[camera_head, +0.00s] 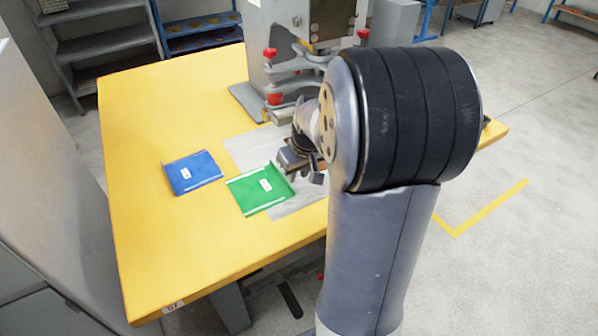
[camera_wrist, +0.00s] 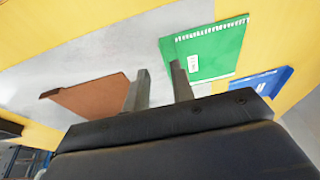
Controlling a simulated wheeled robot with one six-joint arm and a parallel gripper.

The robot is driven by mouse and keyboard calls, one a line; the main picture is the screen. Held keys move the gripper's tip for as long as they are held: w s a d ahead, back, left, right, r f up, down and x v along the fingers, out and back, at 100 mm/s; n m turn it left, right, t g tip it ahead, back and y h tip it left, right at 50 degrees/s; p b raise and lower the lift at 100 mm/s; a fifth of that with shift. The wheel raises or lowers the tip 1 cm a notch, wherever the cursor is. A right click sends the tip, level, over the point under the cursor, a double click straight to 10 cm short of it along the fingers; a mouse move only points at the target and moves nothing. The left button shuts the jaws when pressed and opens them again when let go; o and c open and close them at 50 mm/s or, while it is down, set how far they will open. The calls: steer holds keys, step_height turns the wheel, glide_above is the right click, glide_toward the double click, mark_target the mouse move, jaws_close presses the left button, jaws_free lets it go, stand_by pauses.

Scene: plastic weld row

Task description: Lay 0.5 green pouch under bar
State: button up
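The green pouch (camera_head: 248,198) lies flat on the yellow table, partly over a grey sheet; its white label is too small to read. It also shows in the wrist view (camera_wrist: 221,48). My gripper (camera_head: 302,172) is beside the pouch's right edge. In the wrist view my gripper (camera_wrist: 160,70) is open, with grey sheet visible between the fingers. The right fingertip overlaps the pouch's edge in the picture; I cannot tell whether they touch. A grey bar-like part (camera_head: 290,112) sits low on the press, partly hidden by my arm.
A blue pouch (camera_head: 184,175) lies left of the green one. A brown flat piece (camera_wrist: 92,98) lies on the grey sheet (camera_wrist: 75,62) in the wrist view. The press (camera_head: 262,30) with red knobs stands at the table's back. The yellow table (camera_head: 150,245) is clear at left and front.

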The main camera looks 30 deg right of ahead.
mark_target(293, 189)
steer(key=shift+b+x, duration=2.5)
steer(key=shift+x, duration=1.25)
jaws_close()
steer(key=shift+r, duration=0.25)
steer(key=shift+r+p, duration=0.4)
steer(key=shift+p, duration=0.15)
